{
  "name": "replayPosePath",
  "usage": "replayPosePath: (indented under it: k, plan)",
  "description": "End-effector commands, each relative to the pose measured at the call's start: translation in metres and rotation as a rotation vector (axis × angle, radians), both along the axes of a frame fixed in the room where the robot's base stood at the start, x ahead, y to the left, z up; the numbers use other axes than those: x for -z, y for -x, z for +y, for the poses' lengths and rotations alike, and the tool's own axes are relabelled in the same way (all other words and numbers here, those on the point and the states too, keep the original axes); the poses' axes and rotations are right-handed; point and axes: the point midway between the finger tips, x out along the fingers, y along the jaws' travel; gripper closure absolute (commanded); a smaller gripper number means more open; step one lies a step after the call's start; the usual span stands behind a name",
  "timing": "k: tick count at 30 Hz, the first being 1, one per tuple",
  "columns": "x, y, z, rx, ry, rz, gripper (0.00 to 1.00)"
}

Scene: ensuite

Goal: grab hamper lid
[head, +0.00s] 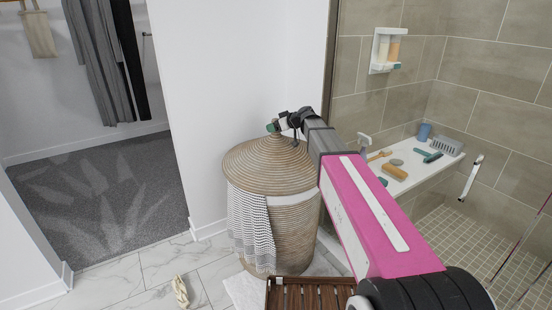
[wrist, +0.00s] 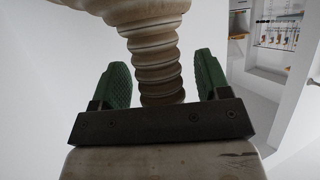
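The woven hamper (head: 298,225) stands in the corner by the shower, with its conical coiled lid (head: 255,160) on top. In the wrist view, the lid's ribbed knob (wrist: 155,60) lies between the two green finger pads of my gripper (wrist: 161,78). A gap shows on each side of the knob, so my gripper is open around it and not closed on it. In the head view my gripper (head: 283,125) is at the lid's peak, and my wrist and arm hide part of the knob and the lid's right side.
A striped towel (head: 250,225) hangs over the hamper's front left. A slatted wooden stool (head: 300,292) stands in front. The shower bench (head: 410,170) with several toiletries is at right. Marble floor (head: 150,268) is mostly clear at left, with a slipper-like item (head: 180,290).

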Motion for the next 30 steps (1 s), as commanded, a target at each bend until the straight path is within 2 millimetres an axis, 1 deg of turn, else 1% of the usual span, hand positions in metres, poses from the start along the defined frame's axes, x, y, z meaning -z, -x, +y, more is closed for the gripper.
replayPosePath:
  k: [1,2,3,5,6,7,16,19,30]
  plan:
    - [0.000,0.000,0.000,0.000,0.000,0.000,0.43]
    - [0.000,0.000,0.000,0.000,0.000,0.000,0.53]
    - [0.000,0.000,0.000,0.000,0.000,0.000,0.66]
    - [0.000,0.000,0.000,0.000,0.000,0.000,0.86]
    - [0.000,0.000,0.000,0.000,0.000,0.000,0.99]
    - [0.000,0.000,0.000,0.000,0.000,0.000,1.00]
    - [-0.001,0.000,0.000,0.000,-0.002,0.000,1.00]
    - [-0.004,0.000,0.000,0.000,-0.002,-0.001,1.00]
    - [-0.034,0.000,0.000,0.000,-0.002,-0.002,1.00]
